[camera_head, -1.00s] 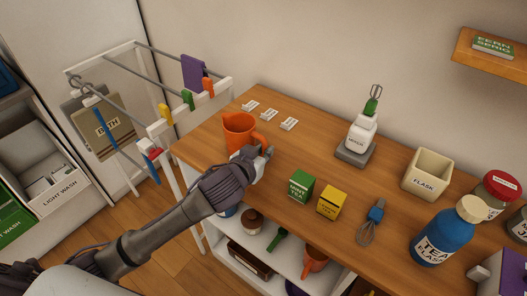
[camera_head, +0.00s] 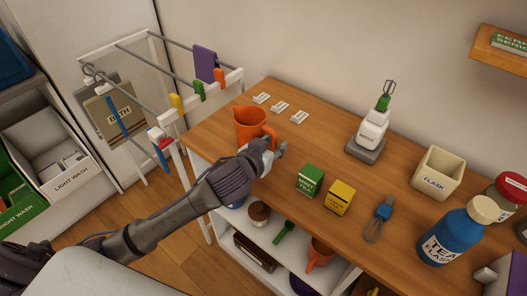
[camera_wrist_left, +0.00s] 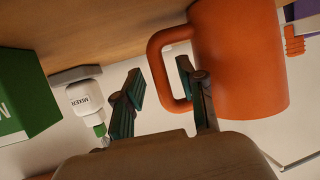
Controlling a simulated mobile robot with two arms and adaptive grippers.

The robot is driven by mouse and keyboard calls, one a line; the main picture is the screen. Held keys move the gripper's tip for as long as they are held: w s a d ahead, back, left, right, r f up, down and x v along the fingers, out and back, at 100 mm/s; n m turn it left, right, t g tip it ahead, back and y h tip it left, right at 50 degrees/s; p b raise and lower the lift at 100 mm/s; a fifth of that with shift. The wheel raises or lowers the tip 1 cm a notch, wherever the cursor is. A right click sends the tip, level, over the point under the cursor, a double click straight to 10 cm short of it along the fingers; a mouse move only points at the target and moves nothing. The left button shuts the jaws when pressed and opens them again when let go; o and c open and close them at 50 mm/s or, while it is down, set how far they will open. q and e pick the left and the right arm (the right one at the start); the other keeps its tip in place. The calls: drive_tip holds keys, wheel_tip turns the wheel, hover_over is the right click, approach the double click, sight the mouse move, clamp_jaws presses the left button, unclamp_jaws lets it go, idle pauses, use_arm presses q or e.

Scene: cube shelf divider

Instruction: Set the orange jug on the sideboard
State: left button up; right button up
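The orange jug (camera_head: 248,125) stands upright on the left end of the wooden sideboard top (camera_head: 330,150). Its handle faces right in the head view. My left gripper (camera_head: 274,151) is at the handle side of the jug, low over the top. In the left wrist view the two fingers of my left gripper (camera_wrist_left: 162,88) are apart, with the bar of the jug's handle (camera_wrist_left: 157,68) between them. One finger shows inside the handle loop of the jug (camera_wrist_left: 240,65), the other outside it. Whether either finger touches the handle is unclear. My right gripper is in no view.
A green box (camera_head: 310,181) and a yellow box (camera_head: 340,197) stand right of the gripper. A mixer (camera_head: 371,132) and small white cards (camera_head: 280,107) are behind. A whisk (camera_head: 379,218), flask bin (camera_head: 437,173) and blue tea flask (camera_head: 455,235) are further right. A drying rack (camera_head: 165,90) stands left.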

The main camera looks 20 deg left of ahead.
use_arm(q)
drive_tip(key=v, duration=1.1)
drive_tip(key=shift+s, duration=0.2)
drive_tip(key=s+a+f+g+y, duration=0.1)
drive_tip(key=s+a+f+g, duration=0.1)
drive_tip(key=s+f+g, duration=0.55)
drive_tip(key=s+a+f+g+y, duration=0.1)
drive_tip(key=s+a+f+g, duration=0.1)
drive_tip(key=s+f, duration=0.9)
wheel_tip(320, 180, down, 26)
drive_tip(key=s+g, duration=0.2)
drive_tip(key=s, duration=0.1)
drive_tip(key=s+a+f, duration=0.2)
drive_tip(key=s+f, duration=1.3)
drive_tip(key=shift+a+m+g, duration=0.15)
drive_tip(key=shift+m+g, duration=0.15)
drive_tip(key=shift+g, duration=0.05)
